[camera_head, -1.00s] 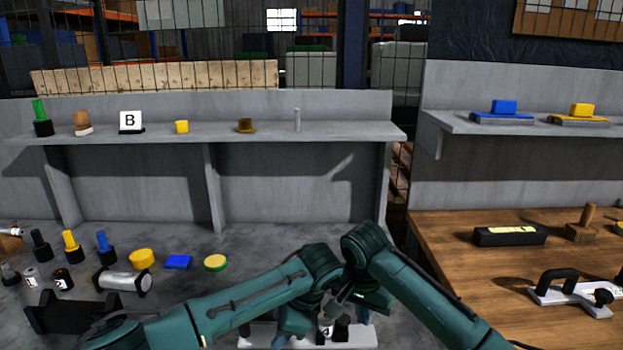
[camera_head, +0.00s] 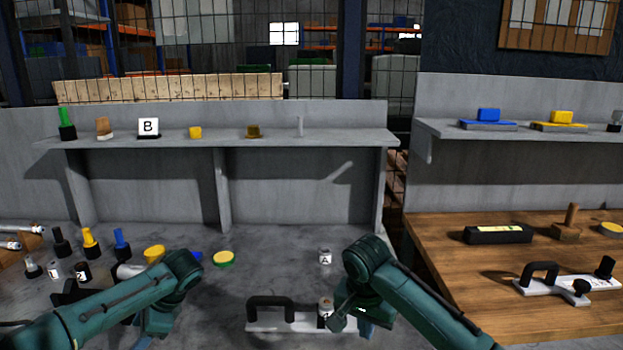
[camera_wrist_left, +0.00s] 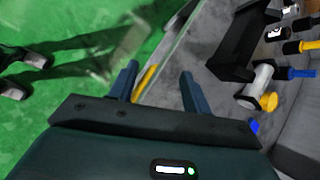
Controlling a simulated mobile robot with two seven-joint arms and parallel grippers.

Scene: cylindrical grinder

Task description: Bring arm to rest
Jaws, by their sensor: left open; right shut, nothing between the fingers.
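My left arm lies low at the left in the head view. Its gripper is mostly cut off there, but the left wrist view shows its two fingers (camera_wrist_left: 158,88) open and apart with nothing between them, above the green floor and the bench edge. My right gripper (camera_head: 362,328) points down at the front of the grey bench, beside the white plate with a black handle (camera_head: 285,326). It is shut and empty; its fingertips are partly hidden by the wrist.
A shelf (camera_head: 290,139) runs along the back. A wooden table (camera_head: 450,270) adjoins at the right.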

